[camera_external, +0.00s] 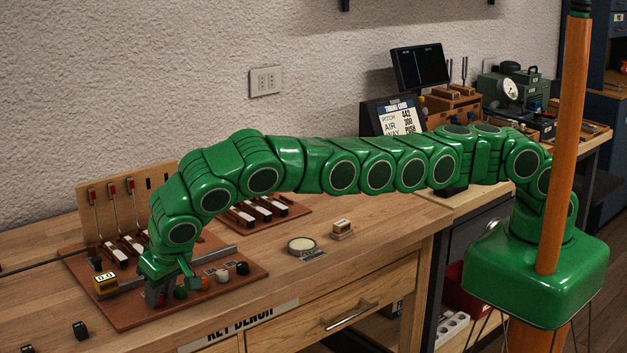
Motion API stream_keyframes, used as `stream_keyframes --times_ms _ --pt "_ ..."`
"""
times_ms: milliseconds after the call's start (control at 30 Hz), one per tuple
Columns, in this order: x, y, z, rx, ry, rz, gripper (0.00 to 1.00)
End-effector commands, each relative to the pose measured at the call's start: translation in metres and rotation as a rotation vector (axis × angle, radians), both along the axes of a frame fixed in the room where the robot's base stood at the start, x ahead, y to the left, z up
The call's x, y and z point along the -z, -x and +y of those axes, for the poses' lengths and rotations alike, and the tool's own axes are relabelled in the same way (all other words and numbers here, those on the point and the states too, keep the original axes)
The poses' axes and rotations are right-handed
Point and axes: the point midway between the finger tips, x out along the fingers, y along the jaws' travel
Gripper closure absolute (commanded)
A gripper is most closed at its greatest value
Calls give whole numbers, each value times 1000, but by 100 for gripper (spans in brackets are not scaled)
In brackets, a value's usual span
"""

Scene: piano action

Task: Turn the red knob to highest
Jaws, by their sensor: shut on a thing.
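A small red knob (195,284) shows in the external view, in a row of coloured knobs on the brown board at the bench's left side. It is small and partly crowded by my fingers, so its setting cannot be read. My gripper (167,290) points down at the left end of this row, low over the board. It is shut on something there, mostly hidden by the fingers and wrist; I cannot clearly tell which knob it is.
Upright key parts (116,208) stand behind. A round tin (301,244) and small wooden block (342,227) lie right.

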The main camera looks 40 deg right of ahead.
Motion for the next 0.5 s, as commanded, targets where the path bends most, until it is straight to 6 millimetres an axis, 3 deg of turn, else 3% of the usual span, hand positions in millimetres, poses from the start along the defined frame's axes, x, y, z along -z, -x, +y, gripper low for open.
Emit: stream_keyframes --times_ms 100,133,267,500 --pt "2 -2 -1 3 5 1 100" --pt "2 -2 -1 3 5 1 70" --pt "1 -1 -1 2 3 0 50" --pt "0 -1 -1 1 2 1 47"
